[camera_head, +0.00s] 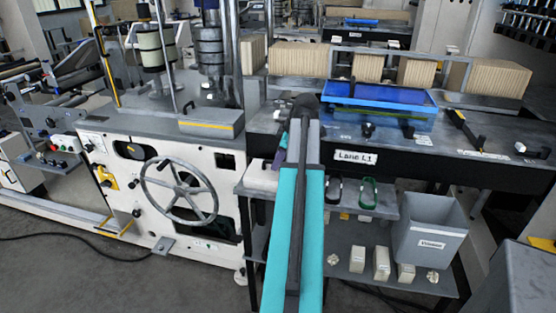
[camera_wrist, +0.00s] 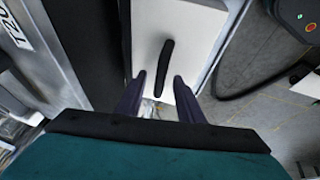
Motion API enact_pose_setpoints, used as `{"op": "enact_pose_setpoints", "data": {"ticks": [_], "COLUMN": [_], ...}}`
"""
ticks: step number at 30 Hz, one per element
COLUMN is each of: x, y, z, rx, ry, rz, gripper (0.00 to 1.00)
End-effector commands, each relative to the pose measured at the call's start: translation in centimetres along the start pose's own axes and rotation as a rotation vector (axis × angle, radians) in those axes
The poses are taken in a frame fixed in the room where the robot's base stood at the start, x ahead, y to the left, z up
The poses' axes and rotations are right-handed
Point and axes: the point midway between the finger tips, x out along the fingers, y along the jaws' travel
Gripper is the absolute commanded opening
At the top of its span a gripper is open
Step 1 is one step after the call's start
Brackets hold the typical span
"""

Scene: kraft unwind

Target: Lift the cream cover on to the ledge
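The cream cover (camera_wrist: 184,25) shows in the wrist view as a pale flat panel with a black bar handle (camera_wrist: 167,62) standing on it. My gripper (camera_wrist: 160,77) is open, its two dark fingers apart on either side of the handle's lower part in the picture. I cannot tell whether they touch it. In the head view my arm hides most of my gripper (camera_head: 281,150); a purple part shows at the bench front. A pale block (camera_head: 262,173) sits just below it, and I cannot tell if it is the cover. I cannot tell which surface is the ledge.
A white machine with a handwheel (camera_head: 179,192) stands left of my arm. A grey bin (camera_head: 430,230) and a low shelf (camera_head: 342,277) are at right.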

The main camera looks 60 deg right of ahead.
Motion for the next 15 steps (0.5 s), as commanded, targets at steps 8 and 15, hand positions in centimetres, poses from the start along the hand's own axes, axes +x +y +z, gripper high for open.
{"op": "enact_pose_setpoints", "data": {"ticks": [8, 15], "x": [-1.6, -4.4], "y": [0.1, 0.1], "z": [0.0, 0.1], "rx": [0.000, 0.000], "ry": [0.001, 0.000], "rz": [0.002, 0.003], "gripper": [0.34, 0.34]}}
